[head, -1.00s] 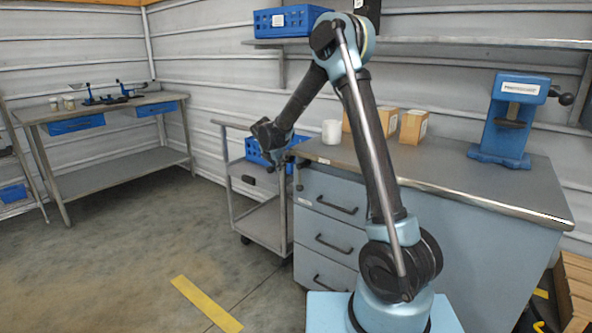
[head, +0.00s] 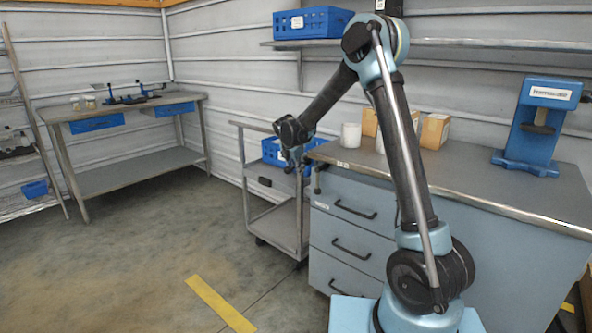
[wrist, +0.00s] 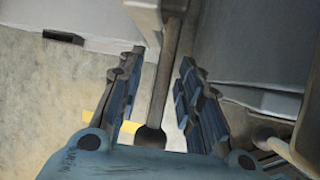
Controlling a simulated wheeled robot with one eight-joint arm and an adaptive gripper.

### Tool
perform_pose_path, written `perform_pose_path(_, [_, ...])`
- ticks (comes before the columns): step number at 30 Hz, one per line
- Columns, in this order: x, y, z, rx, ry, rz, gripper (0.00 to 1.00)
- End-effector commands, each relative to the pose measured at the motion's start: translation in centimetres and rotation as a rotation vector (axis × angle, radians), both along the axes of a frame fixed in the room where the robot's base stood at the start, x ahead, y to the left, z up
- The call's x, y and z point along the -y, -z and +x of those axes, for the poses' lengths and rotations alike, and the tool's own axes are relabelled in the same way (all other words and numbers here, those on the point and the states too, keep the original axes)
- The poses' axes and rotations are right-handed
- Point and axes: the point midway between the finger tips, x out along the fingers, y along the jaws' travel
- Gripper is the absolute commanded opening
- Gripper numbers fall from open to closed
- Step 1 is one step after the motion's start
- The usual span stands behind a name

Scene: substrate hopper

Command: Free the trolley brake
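The grey trolley (head: 279,226) stands left of the drawer cabinet, with a blue crate (head: 272,150) on its top. A short dark lever (head: 317,180) hangs between trolley and cabinet; whether it is the brake is not clear. My gripper (head: 297,160) is over the trolley's near right corner, pointing down. In the wrist view my gripper (wrist: 158,100) is open, its two blue-grey fingers apart. A grey rod with a dark ball end (wrist: 150,136) shows between the fingers, apart from both. How deep it lies between them is hard to tell.
The drawer cabinet (head: 345,238) stands right of the trolley, its worktop (head: 455,185) carrying a white tub (head: 351,135), cartons (head: 435,130) and a blue press (head: 540,125). A workbench (head: 130,170) is at the back left. The floor left of the trolley is clear, with a yellow stripe (head: 219,303).

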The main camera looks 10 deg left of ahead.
Motion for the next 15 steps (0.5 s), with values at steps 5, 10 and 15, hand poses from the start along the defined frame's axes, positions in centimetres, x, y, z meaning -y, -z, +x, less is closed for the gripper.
perform_pose_path(5, [0.0, 0.0, -0.1, -0.002, 0.0, 0.0, 0.33])
perform_pose_path(10, [-0.1, -0.6, -0.5, -0.002, -0.001, 0.0, 0.33])
perform_pose_path(15, [-0.3, -2.7, -1.6, -0.003, -0.002, 0.0, 0.33])
